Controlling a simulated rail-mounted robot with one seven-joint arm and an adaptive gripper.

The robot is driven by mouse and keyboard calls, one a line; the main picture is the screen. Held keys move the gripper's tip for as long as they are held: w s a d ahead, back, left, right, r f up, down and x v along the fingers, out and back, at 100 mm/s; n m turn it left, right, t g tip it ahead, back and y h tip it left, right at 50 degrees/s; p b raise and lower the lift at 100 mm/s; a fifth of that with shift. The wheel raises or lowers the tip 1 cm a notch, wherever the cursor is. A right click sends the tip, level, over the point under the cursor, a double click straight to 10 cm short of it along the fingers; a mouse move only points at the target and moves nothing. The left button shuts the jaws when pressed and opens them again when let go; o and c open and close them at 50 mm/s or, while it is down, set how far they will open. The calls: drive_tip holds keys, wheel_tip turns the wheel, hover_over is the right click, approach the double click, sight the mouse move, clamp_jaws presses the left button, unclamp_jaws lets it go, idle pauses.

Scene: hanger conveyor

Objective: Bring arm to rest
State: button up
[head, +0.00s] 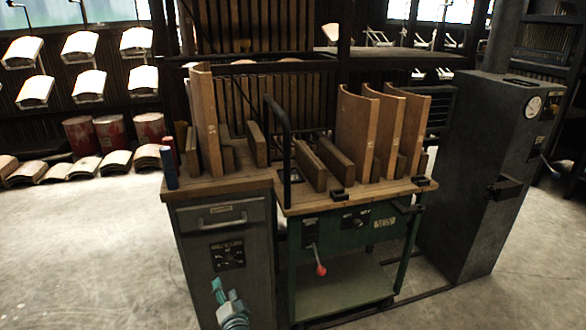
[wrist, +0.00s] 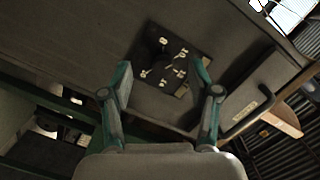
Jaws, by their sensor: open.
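My gripper (wrist: 163,78) is open and empty in the wrist view, its two green fingers spread apart. Between and beyond the fingertips is a dark control plate (wrist: 160,62) with pale markings on the grey cabinet front. In the head view my gripper (head: 217,290) shows at the bottom, in front of the grey cabinet (head: 222,222). The cabinet has a drawer handle (head: 216,219). The gap between my fingers and the cabinet is hard to judge.
A green cart (head: 350,228) with a red-knobbed lever (head: 320,269) adjoins the cabinet. Curved brown panels (head: 358,125) stand on it. A tall dark cabinet (head: 475,170) is at right. Red drums (head: 110,133) stand behind left. The left floor is clear.

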drive_tip(key=s+a+f+n+g+y, duration=0.2)
drive_tip(key=s+a+f+n+g, duration=0.2)
drive_tip(key=s+f+n+g, duration=0.45)
drive_tip(key=s+d+f+n+g+h, duration=0.1)
drive_tip(key=s+d+f+g+h, duration=0.35)
drive_tip(key=s+d+f, duration=0.55)
drive_tip(key=s+d+f+n+g+h, duration=0.1)
drive_tip(key=s+d+f+g+h, duration=0.2)
drive_tip(key=s+d+f+g, duration=0.65)
drive_tip(key=s+d+r+m+g+h, duration=0.15)
drive_tip(key=s+d, duration=0.25)
drive_tip(key=d, duration=0.5)
drive_tip(key=s+d+r+m+g, duration=0.1)
drive_tip(key=s+d+g, duration=0.15)
drive_tip(key=d, duration=0.55)
drive_tip(key=s+d+r+m+g, duration=0.1)
drive_tip(key=s+d+m+g, duration=0.1)
drive_tip(key=s+d, duration=0.5)
drive_tip(key=w+r+t+p, duration=0.2)
drive_tip(key=r+p, duration=0.6)
drive_tip(key=p, duration=0.7)
drive_tip(key=w+d+r+t+p, duration=0.1)
drive_tip(key=r+t+p, duration=0.3)
drive_tip(key=p, duration=1.2)
wheel_tip(320, 180, up, 4)
drive_tip(key=shift+w+r, duration=0.25)
drive_tip(key=shift+w, duration=0.4)
drive_tip(key=shift+d+t, duration=0.1)
drive_tip(key=shift+t, duration=0.15)
